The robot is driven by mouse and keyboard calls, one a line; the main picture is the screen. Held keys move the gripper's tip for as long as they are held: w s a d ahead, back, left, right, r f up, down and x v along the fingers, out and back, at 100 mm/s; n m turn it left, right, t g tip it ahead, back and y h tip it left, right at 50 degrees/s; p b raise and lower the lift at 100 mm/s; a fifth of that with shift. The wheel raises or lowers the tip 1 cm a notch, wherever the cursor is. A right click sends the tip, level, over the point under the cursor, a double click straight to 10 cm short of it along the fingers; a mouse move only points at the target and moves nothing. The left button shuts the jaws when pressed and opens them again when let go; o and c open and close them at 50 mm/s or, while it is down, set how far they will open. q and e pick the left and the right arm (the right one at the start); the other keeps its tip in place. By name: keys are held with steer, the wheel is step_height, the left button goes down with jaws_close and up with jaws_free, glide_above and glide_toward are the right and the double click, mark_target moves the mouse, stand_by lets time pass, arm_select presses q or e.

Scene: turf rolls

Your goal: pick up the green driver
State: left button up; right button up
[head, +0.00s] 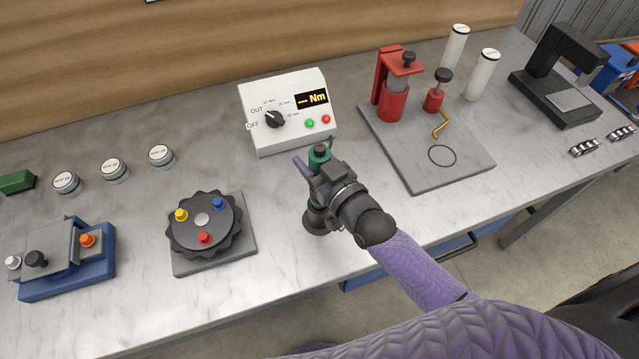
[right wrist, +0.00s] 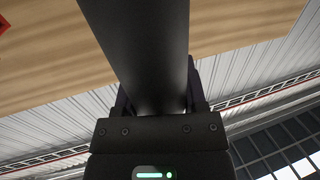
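The green driver (head: 319,155) stands on the workbench in front of the white torque controller, its green upper part showing above my right gripper. My right gripper (head: 322,178) is at the driver, with its fingers at the body below the green top. A round dark base (head: 316,220) shows below the gripper. In the right wrist view, a thick dark cylinder (right wrist: 145,50) runs down between my fingers. Fingers flank it closely, but the contact is hidden, so I cannot tell whether they grip. My left gripper is not in view.
The white controller (head: 289,110) stands just behind. A grey plate (head: 455,170) with red fixtures is to the right. A dark round turntable (head: 204,240) and a blue fixture (head: 75,285) are to the left. Bare marble lies between the turntable and the driver.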

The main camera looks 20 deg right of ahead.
jaws_close()
step_height(320, 180, up, 19)
steer(key=p, duration=1.2)
steer(key=shift+p, duration=0.4)
